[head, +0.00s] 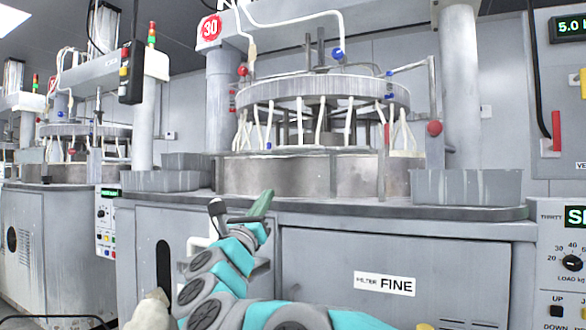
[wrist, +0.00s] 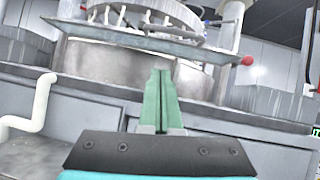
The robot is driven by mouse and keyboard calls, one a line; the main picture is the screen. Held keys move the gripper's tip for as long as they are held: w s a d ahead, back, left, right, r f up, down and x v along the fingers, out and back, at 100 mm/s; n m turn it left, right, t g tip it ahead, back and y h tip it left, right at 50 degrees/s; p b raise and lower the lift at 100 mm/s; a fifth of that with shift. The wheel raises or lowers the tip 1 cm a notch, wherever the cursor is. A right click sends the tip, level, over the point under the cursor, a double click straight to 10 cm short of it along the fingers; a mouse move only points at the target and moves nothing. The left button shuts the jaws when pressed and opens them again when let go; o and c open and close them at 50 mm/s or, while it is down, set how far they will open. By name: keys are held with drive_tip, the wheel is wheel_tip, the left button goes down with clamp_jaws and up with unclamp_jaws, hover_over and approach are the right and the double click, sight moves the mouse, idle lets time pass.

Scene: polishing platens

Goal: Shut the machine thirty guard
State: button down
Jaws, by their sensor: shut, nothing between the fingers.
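Machine thirty, marked by a red "30" sign (head: 209,28), stands ahead with its round platen assembly (head: 322,92) above a grey metal basin (head: 300,175). In the wrist view a thin, see-through grey-green panel (wrist: 140,40), which looks like the guard, slants across in front of the basin. A red knob (wrist: 247,60) is at its right end. In the head view the red knob (head: 435,128) hangs on a thin metal arm at the right; the panel itself is hard to make out there. My gripper (head: 265,197) is shut and empty, in front of the basin; its green fingers (wrist: 162,75) point towards it.
Grey trays (head: 468,187) stand on the ledge right of the basin, others (head: 165,181) to the left. A cabinet marked "FINE" (head: 384,283) is below. A white bent pipe (wrist: 35,110) is left in the wrist view. A control panel (head: 570,262) is at right.

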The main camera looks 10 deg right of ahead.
drive_tip(key=w+d+r+m+g+h+p, duration=0.1)
drive_tip(key=w+d+r+m+h, duration=0.1)
drive_tip(key=w+d+r, duration=0.5)
drive_tip(key=shift+r+m+h+p, duration=0.3)
drive_tip(key=shift+r+m, duration=0.2)
drive_tip(key=shift+r, duration=0.4)
drive_tip(key=shift+w+r, duration=0.1)
